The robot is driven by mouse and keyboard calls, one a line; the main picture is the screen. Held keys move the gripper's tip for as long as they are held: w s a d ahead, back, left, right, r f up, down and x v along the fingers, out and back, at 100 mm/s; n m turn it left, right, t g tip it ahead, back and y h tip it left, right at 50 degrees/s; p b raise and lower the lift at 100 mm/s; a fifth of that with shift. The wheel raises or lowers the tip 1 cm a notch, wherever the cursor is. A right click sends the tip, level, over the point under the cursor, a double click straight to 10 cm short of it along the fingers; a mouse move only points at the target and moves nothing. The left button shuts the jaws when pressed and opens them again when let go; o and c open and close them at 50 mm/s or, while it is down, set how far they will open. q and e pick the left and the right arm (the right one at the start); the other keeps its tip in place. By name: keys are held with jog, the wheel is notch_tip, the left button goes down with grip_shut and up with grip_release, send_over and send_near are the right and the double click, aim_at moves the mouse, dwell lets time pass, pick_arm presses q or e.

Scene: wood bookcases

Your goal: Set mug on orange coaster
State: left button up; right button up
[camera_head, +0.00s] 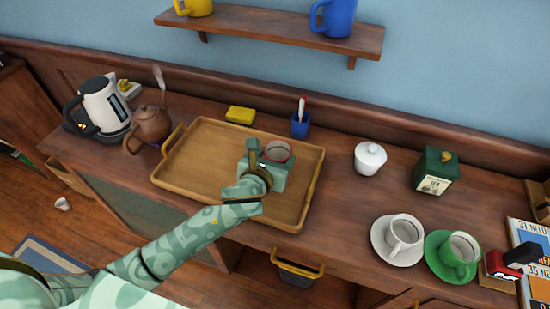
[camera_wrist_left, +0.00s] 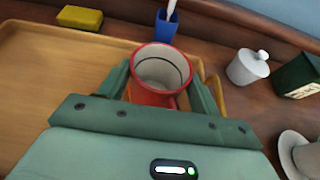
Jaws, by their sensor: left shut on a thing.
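My left gripper (camera_head: 268,163) is shut on a red mug (camera_head: 278,150) with a pale inside. The mug is over the right part of the wooden tray (camera_head: 205,150), roughly upright with its mouth up. In the left wrist view the mug (camera_wrist_left: 148,97) sits between the two green fingers of the gripper (camera_wrist_left: 160,90). The gripper hides the mug's base, so I cannot tell whether it touches the tray. My right gripper is not in view.
Left of the tray stand a brown teapot (camera_head: 151,125) and a kettle (camera_head: 103,105). Behind it are a yellow sponge (camera_head: 240,115) and a blue cup (camera_head: 300,126). To the right are a white sugar pot (camera_head: 369,158), green box (camera_head: 436,172), white cup (camera_head: 404,233) and green cup (camera_head: 458,252).

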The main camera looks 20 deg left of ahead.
pick_arm(q)
jog(key=o, duration=1.2)
jog(key=shift+f, duration=0.1)
jog(key=shift+c, duration=0.2)
jog(key=shift+s+r, duration=0.2)
jog(key=p+v, duration=0.3)
jog(key=v, duration=0.8)
jog(key=shift+s+r, duration=0.2)
jog(key=shift+s, duration=0.1)
jog(key=shift+a, duration=0.1)
